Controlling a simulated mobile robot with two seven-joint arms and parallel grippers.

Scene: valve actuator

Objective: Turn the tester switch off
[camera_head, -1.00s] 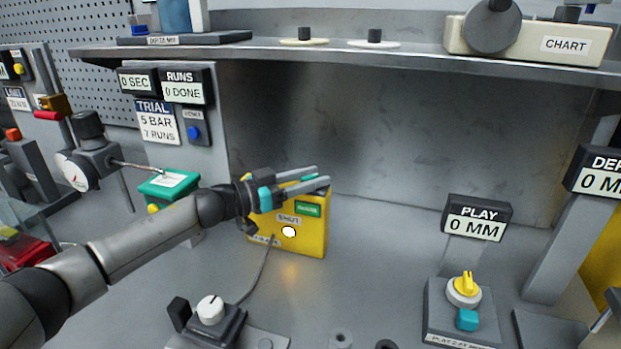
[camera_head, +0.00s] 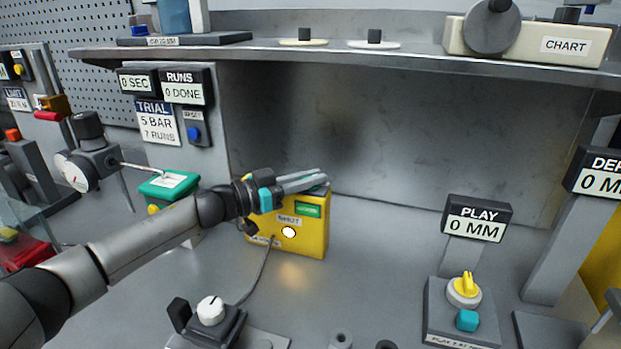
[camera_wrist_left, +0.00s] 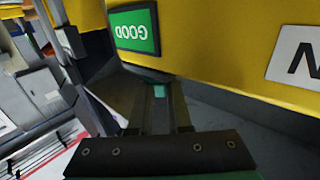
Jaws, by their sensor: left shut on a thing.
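My right gripper is out of view.
A cable runs from the tester to a white dial (camera_head: 210,310) in front. A green box (camera_head: 168,187) and a gauge (camera_head: 78,170) stand at the left. The PLAY post (camera_head: 475,220) is at the right. A shelf (camera_head: 330,55) hangs above. Bench between tester and PLAY is clear.

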